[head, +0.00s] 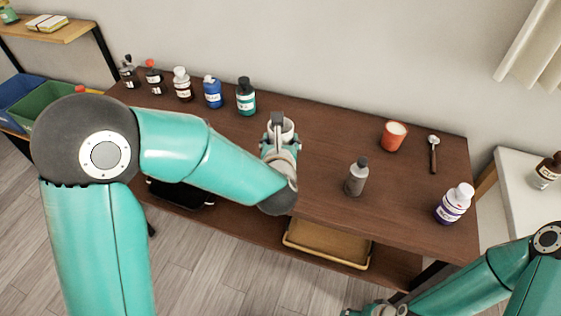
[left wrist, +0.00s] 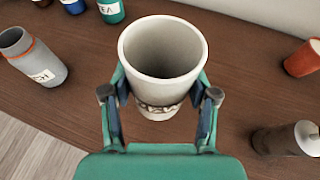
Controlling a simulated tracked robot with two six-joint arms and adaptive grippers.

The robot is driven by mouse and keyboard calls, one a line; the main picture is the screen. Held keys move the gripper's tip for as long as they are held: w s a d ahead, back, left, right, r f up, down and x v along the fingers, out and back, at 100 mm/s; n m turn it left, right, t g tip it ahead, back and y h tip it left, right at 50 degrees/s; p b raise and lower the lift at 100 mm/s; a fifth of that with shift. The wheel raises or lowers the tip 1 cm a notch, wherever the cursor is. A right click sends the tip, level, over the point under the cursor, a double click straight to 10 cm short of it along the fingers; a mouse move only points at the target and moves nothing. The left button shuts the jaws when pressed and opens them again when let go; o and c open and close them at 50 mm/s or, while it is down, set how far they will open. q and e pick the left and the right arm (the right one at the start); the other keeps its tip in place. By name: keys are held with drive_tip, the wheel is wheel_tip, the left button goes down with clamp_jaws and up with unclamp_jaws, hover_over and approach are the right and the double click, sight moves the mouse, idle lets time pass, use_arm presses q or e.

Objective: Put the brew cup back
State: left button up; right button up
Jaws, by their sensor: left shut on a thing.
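The brew cup is a pale, empty-looking cup (left wrist: 163,50) with a dark-lettered label low on its front. In the left wrist view it stands upright between the two fingers of my left gripper (left wrist: 160,105), which is shut on it. In the head view the cup (head: 287,127) shows only partly behind my left gripper (head: 280,140), over the middle of the brown table (head: 320,150). I cannot tell whether its base touches the table. My right gripper (head: 372,310) is cut off at the bottom edge, low in front of the table, and its fingers are unclear.
Several bottles line the back left, ending with a teal one (head: 246,96). A grey bottle (head: 356,177), an orange-red cup (head: 393,136), a spoon (head: 433,153) and a white-capped bottle (head: 454,203) stand or lie right. A tray (head: 327,243) sits on the lower shelf.

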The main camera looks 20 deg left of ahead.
use_arm(q)
wheel_tip(320, 180, down, 7)
drive_tip(key=shift+f, duration=0.15)
drive_tip(key=o, duration=1.2)
drive_tip(key=shift+o, duration=0.2)
drive_tip(key=b+v, duration=0.1)
drive_tip(key=v, duration=0.7)
drive_tip(key=shift+d, duration=0.1)
drive_tip(key=shift+b+v, duration=1.15)
drive_tip(key=shift+b, duration=0.1)
drive_tip(key=shift+s+r+b, duration=0.4)
drive_tip(key=shift+s+b, duration=0.1)
drive_tip(key=shift+s, duration=0.3)
